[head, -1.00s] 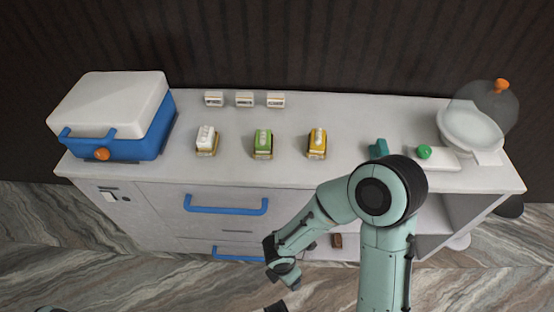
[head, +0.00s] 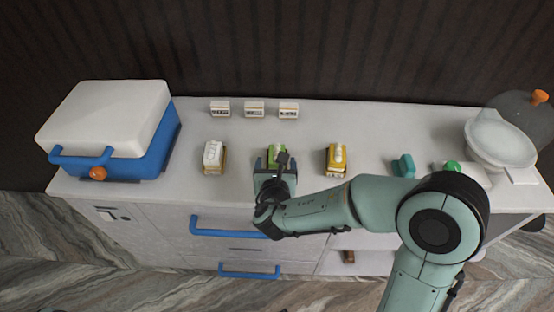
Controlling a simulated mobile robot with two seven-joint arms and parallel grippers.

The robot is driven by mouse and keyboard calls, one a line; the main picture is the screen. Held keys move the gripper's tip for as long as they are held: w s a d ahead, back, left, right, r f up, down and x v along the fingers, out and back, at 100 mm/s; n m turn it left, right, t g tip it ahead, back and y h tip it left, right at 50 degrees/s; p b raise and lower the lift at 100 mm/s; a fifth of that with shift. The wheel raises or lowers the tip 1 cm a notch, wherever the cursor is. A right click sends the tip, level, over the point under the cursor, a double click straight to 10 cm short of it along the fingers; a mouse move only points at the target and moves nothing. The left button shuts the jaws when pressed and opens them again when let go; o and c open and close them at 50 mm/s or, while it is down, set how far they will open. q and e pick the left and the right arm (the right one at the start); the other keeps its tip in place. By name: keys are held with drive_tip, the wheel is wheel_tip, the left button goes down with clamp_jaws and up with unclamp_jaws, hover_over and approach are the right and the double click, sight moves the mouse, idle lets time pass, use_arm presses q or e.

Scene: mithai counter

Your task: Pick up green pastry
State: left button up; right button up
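The green pastry (head: 275,149) sits on the counter in the middle of a row of three, between a white pastry (head: 213,154) and a yellow pastry (head: 337,155). My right gripper (head: 275,163) reaches in from the right at the front of the green pastry. Its fingers look spread, one on each side of the pastry, and hide its lower front part. I cannot tell whether they touch it. My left gripper is not in view.
Three small label cards (head: 254,109) stand behind the pastries. A blue and white cooler box (head: 110,125) is at the left. A teal object (head: 403,165), a green round item (head: 452,167) and a white bowl (head: 500,140) with a clear lid are at the right. Blue drawer handles (head: 230,228) stick out below.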

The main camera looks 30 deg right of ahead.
sight(277, 153)
drive_tip(key=shift+x, duration=2.75)
drive_tip(key=shift+d+r, duration=0.15)
drive_tip(key=shift+r, duration=0.1)
drive_tip(key=c, duration=1.1)
